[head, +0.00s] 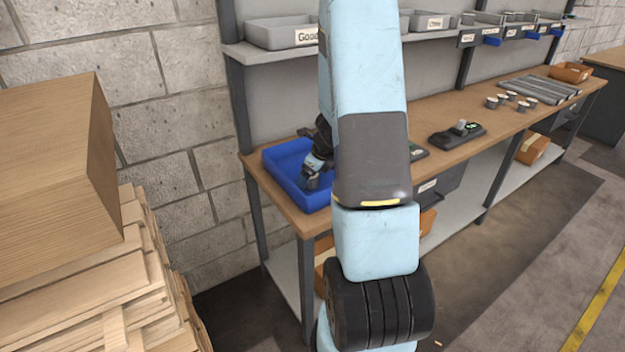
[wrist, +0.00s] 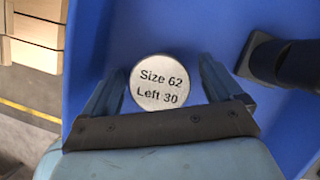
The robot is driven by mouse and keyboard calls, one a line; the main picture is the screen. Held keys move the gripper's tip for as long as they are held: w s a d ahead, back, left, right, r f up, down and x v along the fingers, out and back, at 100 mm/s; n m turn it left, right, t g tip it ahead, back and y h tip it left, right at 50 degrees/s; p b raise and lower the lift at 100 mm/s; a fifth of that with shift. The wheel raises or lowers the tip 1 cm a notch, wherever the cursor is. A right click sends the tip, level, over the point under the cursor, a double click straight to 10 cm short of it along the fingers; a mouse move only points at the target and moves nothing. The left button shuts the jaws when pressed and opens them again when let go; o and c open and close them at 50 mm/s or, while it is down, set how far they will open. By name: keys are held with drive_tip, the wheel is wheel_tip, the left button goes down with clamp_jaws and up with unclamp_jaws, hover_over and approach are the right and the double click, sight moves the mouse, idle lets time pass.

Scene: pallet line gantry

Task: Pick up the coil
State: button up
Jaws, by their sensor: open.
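My gripper (wrist: 162,72) is open over the blue tray (wrist: 112,30), with one finger on each side of a round, pale-topped piece marked "Size 62 Left 30" (wrist: 160,68). I cannot tell whether the fingers touch it. A dark piece with a wide square-edged end (wrist: 292,62) shows to the right in the wrist view. No part is plainly marked as a coil, so I cannot tell for sure which one it is. In the head view my gripper (head: 311,180) reaches into the blue tray (head: 275,160), and what is between its fingers is hidden.
The tray stands at the left end of a wooden workbench (head: 465,148). A black device (head: 457,135), several pale-topped cylinders (head: 492,103) and grey bars (head: 545,88) lie further right. A shelf with bins (head: 280,35) hangs above. A box (head: 50,170) on stacked wood stands left.

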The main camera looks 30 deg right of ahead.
drive_tip(key=c, duration=1.4)
drive_tip(key=shift+o, duration=0.2)
drive_tip(key=shift+r, duration=0.1)
